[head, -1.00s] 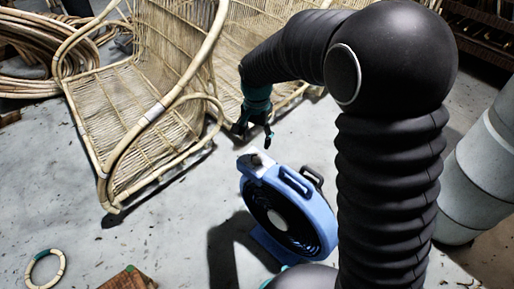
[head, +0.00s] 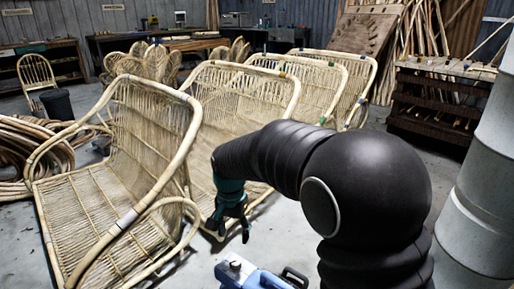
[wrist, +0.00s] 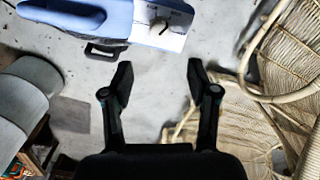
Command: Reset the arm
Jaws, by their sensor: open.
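My arm is black and ribbed, bent over at the right of the head view, with my gripper (head: 232,222) hanging down at its end. In the wrist view my gripper (wrist: 160,78) has its two dark fingers spread apart, with only bare floor showing between them.
Rattan chairs (head: 120,170) stand in a row left of and behind my gripper. Rattan coils (head: 28,150) lie at far left. A grey cylinder (head: 478,215) stands at right. A dark rack (head: 440,105) and workbenches line the back. Some floor is free around the fan.

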